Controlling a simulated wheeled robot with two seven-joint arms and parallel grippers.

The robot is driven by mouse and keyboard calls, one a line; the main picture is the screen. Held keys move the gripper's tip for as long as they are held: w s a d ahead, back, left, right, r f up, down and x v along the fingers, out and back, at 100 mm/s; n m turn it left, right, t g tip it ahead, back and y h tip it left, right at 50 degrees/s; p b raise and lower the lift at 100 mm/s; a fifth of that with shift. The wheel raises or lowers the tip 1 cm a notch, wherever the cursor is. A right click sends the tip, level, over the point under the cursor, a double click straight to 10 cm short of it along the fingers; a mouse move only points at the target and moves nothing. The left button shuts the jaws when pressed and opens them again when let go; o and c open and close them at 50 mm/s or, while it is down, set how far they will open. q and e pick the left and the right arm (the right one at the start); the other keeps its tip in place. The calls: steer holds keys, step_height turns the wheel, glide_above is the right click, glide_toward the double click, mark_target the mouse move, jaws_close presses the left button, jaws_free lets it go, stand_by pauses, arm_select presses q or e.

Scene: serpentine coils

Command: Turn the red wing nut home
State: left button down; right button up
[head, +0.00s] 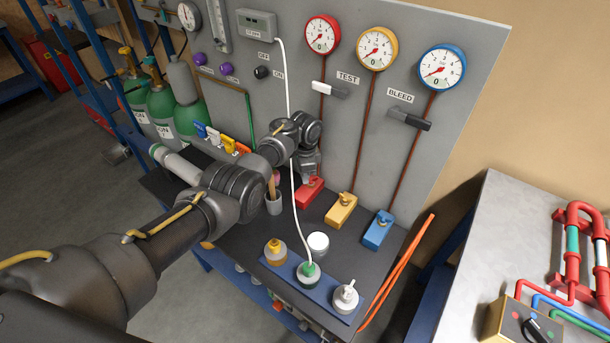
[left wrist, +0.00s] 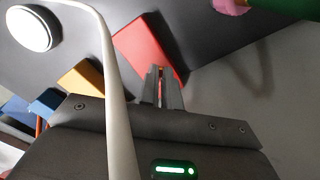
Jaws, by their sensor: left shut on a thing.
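The red block (head: 308,195) sits on the dark bench below the red gauge, at the left of a row with the yellow and blue blocks. It also shows in the left wrist view (left wrist: 140,45). My left gripper (head: 307,179) reaches down onto it from above. In the left wrist view its two fingers (left wrist: 162,75) are close together over the red block, shut on the red block's wing nut. My right gripper is in neither view.
A white hose (head: 293,190) hangs near my left gripper and crosses the wrist view. Bottles stand on a blue tray (head: 325,293) in front. The gauge panel (head: 345,130) rises behind.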

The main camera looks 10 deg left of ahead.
arm_select(q)
steer(key=c, duration=1.6)
jaws_free()
steer(key=shift+r, duration=3.8)
